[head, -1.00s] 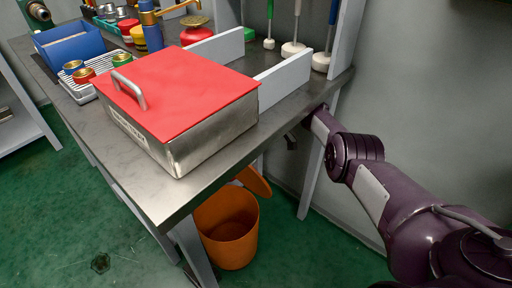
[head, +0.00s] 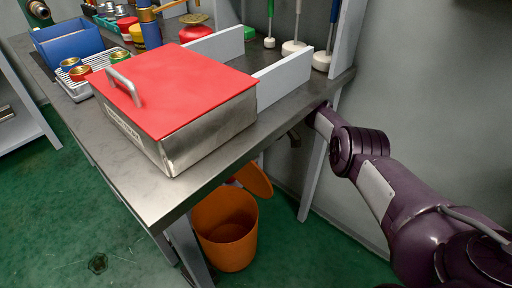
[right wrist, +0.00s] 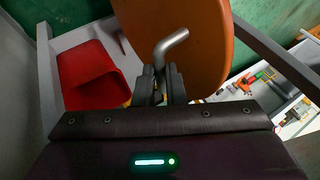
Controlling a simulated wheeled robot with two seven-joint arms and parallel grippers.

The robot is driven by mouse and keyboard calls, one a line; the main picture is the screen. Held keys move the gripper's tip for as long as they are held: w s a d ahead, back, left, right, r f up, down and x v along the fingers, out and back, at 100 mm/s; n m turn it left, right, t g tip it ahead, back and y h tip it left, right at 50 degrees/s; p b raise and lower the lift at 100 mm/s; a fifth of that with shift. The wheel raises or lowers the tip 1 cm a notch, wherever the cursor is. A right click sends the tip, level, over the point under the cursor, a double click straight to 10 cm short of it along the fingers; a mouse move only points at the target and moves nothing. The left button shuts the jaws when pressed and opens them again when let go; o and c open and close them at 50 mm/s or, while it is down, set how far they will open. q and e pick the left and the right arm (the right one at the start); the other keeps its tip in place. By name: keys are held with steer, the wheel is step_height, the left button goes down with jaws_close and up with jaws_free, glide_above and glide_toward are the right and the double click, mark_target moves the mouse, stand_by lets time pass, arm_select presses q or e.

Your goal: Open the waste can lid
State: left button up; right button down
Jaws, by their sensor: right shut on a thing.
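The orange waste can (head: 226,238) stands on the green floor under the workbench, partly hidden by the bench. Its orange lid (head: 256,180) is tilted up at the far right side of the rim, so the can's mouth shows open. In the right wrist view the lid (right wrist: 200,45) fills the upper middle, with a bent grey metal handle (right wrist: 170,45) on it. My right gripper (right wrist: 160,78) is shut on that handle. In the head view my right arm reaches in from the right, and its gripper is largely hidden behind the bench. My left gripper is not in view.
A steel box with a red lid (head: 175,85) sits on the bench (head: 165,195) near its front corner. A grey bench leg (head: 313,180) stands close to the lid and my right arm. The wall is behind the arm. Open floor lies left of the bench.

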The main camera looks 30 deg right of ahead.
steer(key=c, duration=1.8)
jaws_free()
steer(key=shift+s+d+f, duration=0.3)
steer(key=shift+s+f, duration=0.05)
steer(key=shift+f, duration=0.3)
steer(key=o, duration=0.3)
steer(key=shift+w+d+f, duration=0.15)
steer(key=shift+w+f, duration=0.05)
steer(key=shift+w, duration=0.05)
steer(key=shift+r, duration=0.25)
steer(key=shift+w+r, duration=0.1)
